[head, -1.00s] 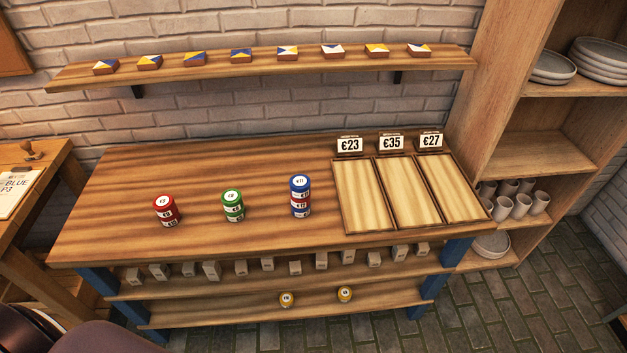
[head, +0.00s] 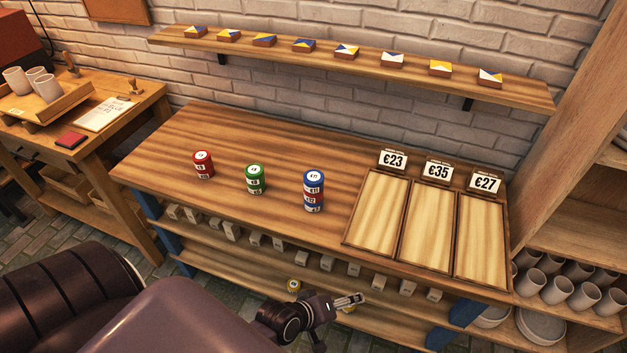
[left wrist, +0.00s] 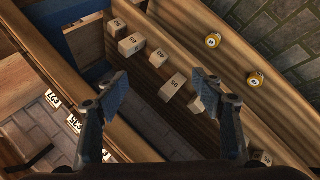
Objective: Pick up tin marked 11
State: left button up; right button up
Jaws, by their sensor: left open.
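The tin marked 11 (head: 313,177) is blue with a white label and lid spot. It sits on top of a stack on the wooden table, in the head view; the lower tins (head: 313,204) are red and blue. My left gripper (head: 350,300) is open and empty, in front of the table and lower than its top, well apart from the stack. In the left wrist view the two fingers (left wrist: 168,92) are spread wide with nothing between them, above the under-shelf with small blocks. That view does not show the tin. My right gripper is not in view.
Green tins (head: 254,179) and red tins (head: 203,164) stand left of the stack. Priced trays (head: 431,230) lie on the right. Small numbered blocks (head: 230,231) line the under-shelf. Yellow tins (left wrist: 213,40) stand on the lowest shelf. A wall shelf (head: 350,58) holds several painted tiles.

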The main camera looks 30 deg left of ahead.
aim_at(314, 176)
pick_arm(q)
jog(key=w+a+r+n+t, duration=0.1)
jog(key=w+r+n+t, duration=0.2)
jog(key=w+r+n, duration=0.4)
jog(key=w+a+r+n+t, duration=0.2)
jog(key=r+n+t, duration=0.15)
jog(key=r, duration=0.55)
jog(key=w+a+r+n+t+y, duration=0.1)
jog(key=a+r+n+y, duration=0.1)
jog(key=a+n+y, duration=0.6)
jog(key=w+a+r+n+t+y, duration=0.1)
jog(key=w+a+r+n+y, duration=0.15)
jog(key=a+n, duration=0.7)
jog(key=w+n, duration=0.1)
jog(key=w+n+p, duration=0.1)
jog(key=w, duration=0.1)
jog(key=w+n+p, duration=0.1)
jog(key=w, duration=0.1)
jog(key=shift+w+a+f+h, duration=0.1)
jog(key=shift+w+a+h, duration=0.05)
jog(key=shift+a+h, duration=0.2)
jog(key=shift+w+a+f+p, duration=0.1)
jog(key=shift+w+a+p, duration=0.05)
jog(key=shift+w+p, duration=0.2)
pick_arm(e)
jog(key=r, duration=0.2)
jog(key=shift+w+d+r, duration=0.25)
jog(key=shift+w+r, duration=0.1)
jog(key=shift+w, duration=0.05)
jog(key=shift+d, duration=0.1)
